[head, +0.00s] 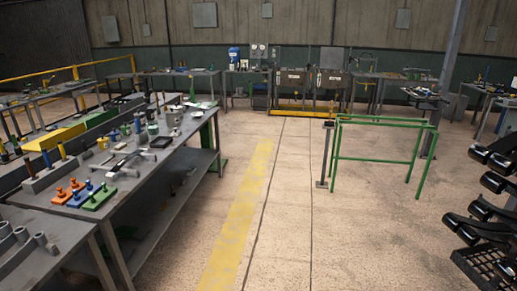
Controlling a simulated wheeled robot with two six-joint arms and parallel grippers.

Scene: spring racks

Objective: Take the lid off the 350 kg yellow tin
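I cannot pick out a yellow tin marked 350 kg; no label is readable at this size. Several small tins and cylinders stand on the long grey workbench (125,205) at the left, among them a wide grey-green tin (173,117) near its far end. Small yellow parts lie on that bench, but they are too small to tell whether one is a tin or a lid. Neither of my grippers shows in the head view.
Orange, blue and green trays (98,199) sit at the bench's near end. A green-framed stand (380,123) is at the right, black racked parts (490,215) at the right edge. Benches line the far wall. The floor around the yellow stripe (238,220) is clear.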

